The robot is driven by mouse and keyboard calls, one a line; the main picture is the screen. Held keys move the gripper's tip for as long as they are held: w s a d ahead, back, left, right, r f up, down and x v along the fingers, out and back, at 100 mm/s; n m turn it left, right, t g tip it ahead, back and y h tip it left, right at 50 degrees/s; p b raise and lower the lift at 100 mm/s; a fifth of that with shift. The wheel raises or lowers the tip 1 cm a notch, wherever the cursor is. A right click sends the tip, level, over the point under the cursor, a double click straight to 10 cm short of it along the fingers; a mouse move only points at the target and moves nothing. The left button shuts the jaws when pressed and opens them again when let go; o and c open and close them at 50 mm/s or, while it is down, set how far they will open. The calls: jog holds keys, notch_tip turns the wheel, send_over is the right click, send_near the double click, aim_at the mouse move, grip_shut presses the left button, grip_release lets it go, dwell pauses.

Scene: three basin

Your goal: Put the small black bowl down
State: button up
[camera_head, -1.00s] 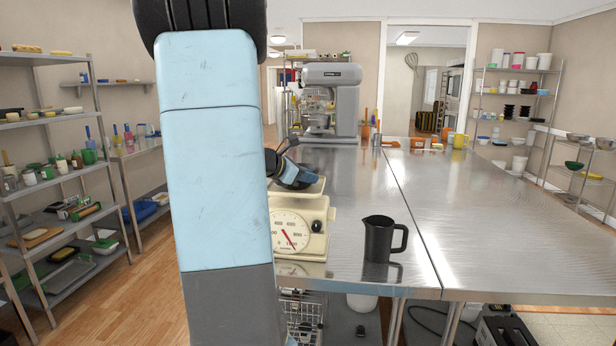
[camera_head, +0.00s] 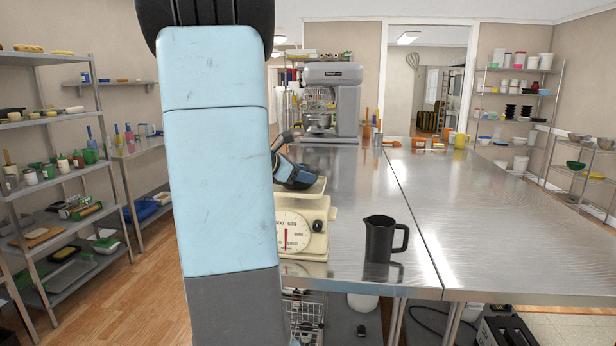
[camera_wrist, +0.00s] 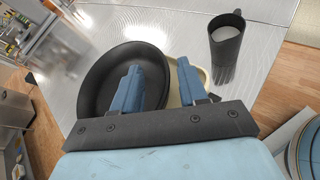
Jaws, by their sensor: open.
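The small black bowl (camera_wrist: 106,64) shows in the wrist view, resting on or just over the cream scale pan (camera_wrist: 203,76); contact beneath it is hidden. My gripper (camera_wrist: 158,68) is open at the bowl's right rim. Its left finger is over the bowl's inside and its right finger is outside the rim, over the pan. In the head view, the cream scale (camera_head: 304,222) stands at the table's front edge, and my gripper (camera_head: 292,172) shows just above it.
A black jug (camera_head: 380,240) stands right of the scale; the wrist view also shows it (camera_wrist: 226,45), with white contents. The steel table (camera_head: 480,215) is clear to the right. A grey mixer (camera_head: 332,100) stands at the back.

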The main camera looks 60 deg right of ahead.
jog(key=v, duration=1)
jog(key=s+a+f+m+t+y, duration=0.2)
jog(key=a+m+t+y, duration=0.3)
jog(key=a, duration=1.5)
jog(key=s+a+f+m+t+y, duration=0.2)
jog(key=a+m+t+y, duration=0.3)
jog(key=a, duration=1.5)
jog(key=shift+a+m+y, duration=0.2)
jog(key=shift+m+y, duration=0.4)
jog(key=shift+y, duration=0.6)
jog(key=shift+s+d, duration=0.1)
jog(key=shift+s, duration=0.05)
